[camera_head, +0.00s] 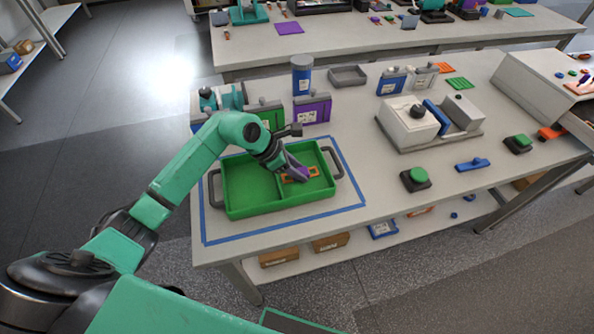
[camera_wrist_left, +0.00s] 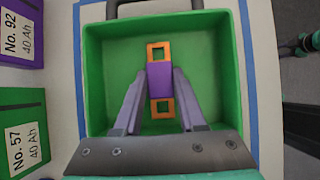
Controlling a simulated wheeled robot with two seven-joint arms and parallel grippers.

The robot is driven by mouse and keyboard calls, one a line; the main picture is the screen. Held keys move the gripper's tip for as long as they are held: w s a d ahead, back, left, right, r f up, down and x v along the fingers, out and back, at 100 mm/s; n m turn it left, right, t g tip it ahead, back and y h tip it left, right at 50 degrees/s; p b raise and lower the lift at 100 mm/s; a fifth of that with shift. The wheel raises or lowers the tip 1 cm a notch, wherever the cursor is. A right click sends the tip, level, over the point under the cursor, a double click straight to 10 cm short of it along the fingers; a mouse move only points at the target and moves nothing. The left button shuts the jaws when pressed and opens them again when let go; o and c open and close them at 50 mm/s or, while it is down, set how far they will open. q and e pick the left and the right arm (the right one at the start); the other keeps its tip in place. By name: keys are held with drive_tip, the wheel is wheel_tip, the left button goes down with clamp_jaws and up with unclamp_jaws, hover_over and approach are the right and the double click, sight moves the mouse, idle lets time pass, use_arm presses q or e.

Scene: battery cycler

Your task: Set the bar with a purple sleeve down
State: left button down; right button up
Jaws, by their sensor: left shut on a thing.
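The bar with a purple sleeve (camera_wrist_left: 160,80) has orange ends with square openings. My left gripper (camera_wrist_left: 160,88) is shut on it at the sleeve, one finger on each side. In the head view my left gripper (camera_head: 296,171) points down into the right compartment of the green tray (camera_head: 247,187), and an orange end of the bar (camera_head: 314,171) shows beside the fingers. The bar is inside the tray walls as seen from above. I cannot tell whether it touches the tray floor. My right gripper is not in view.
The tray stands inside a blue tape outline (camera_head: 290,226) on the table. Green (camera_head: 268,118) and purple (camera_head: 312,109) battery packs and a blue cylinder (camera_head: 301,79) stand behind it. A grey-white machine (camera_head: 408,127) and a green button (camera_head: 416,176) stand to the right.

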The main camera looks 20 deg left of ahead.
use_arm(q)
drive_tip(key=shift+s+f, duration=0.4)
drive_tip(key=shift+f, duration=0.35)
drive_tip(key=c, duration=0.6)
unclamp_jaws()
drive_tip(key=shift+o, duration=0.6)
drive_tip(key=shift+a+f, duration=0.1)
drive_tip(key=shift+f, duration=0.05)
drive_tip(key=shift+w+r+p, duration=0.1)
drive_tip(key=shift+r+p, duration=0.55)
drive_tip(key=shift+p, duration=0.1)
drive_tip(key=shift+a+r, duration=0.1)
drive_tip(key=shift+r, duration=0.1)
drive_tip(key=b+v, duration=0.1)
drive_tip(key=v, duration=0.4)
drive_tip(key=b+v, duration=0.1)
drive_tip(key=v, duration=0.4)
drive_tip(key=shift+w+r+b, duration=0.15)
drive_tip(key=shift+r+b, duration=0.25)
drive_tip(key=shift+a+r, duration=0.15)
drive_tip(key=shift+r, duration=0.4)
